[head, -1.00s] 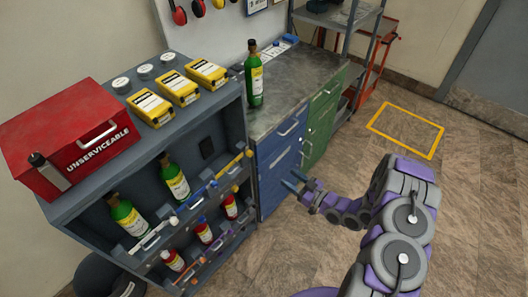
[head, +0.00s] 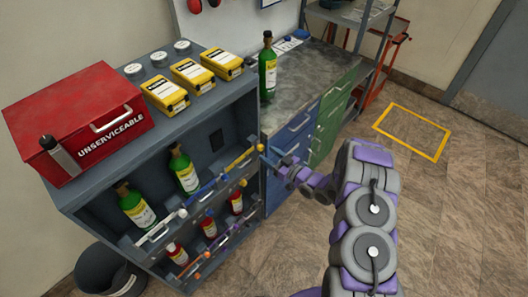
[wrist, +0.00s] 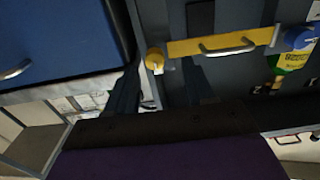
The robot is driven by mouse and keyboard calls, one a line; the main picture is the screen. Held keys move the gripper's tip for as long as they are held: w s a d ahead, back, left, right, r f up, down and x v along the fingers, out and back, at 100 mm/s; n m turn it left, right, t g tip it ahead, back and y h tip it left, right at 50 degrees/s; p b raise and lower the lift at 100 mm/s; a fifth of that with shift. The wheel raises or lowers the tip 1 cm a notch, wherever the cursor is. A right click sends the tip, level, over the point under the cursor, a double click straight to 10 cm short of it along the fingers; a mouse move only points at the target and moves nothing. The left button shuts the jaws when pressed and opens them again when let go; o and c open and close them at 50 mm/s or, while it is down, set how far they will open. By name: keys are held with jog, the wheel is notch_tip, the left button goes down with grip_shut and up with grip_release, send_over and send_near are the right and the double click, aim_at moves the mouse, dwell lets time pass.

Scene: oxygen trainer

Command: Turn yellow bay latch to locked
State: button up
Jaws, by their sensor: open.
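The yellow bay latch shows in the head view as a yellow bar (head: 240,159) with a round yellow knob (head: 260,149) at the right end of the cabinet's upper shelf. In the wrist view the yellow bar (wrist: 222,45) carries a metal handle, and the round knob (wrist: 155,61) sits at its left end. My gripper (head: 270,157) is open and empty beside the cabinet's right edge. In the wrist view my gripper (wrist: 160,68) has its fingers on either side of the knob in the picture; contact cannot be told.
Blue (head: 211,182) and white (head: 160,227) bars cross the neighbouring bays, which hold green bottles (head: 184,170). Small red bottles (head: 209,226) stand below. Blue drawers (head: 290,145) stand close to the right of my gripper.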

aim_at(262, 149)
jog(key=shift+x, duration=1.25)
jog(key=shift+w+d, duration=0.1)
jog(key=shift+w, duration=0.2)
jog(key=shift+w+d+r+b, duration=0.15)
jog(key=shift+w+d+b, duration=0.1)
jog(key=shift+d+b, duration=0.1)
jog(key=shift+s+a, duration=0.15)
jog(key=shift+a, duration=0.3)
jog(key=shift+c, duration=0.4)
jog(key=c, duration=0.6)
jog(key=o, duration=0.7)
jog(key=shift+s+a, duration=0.1)
jog(key=shift+a, duration=0.05)
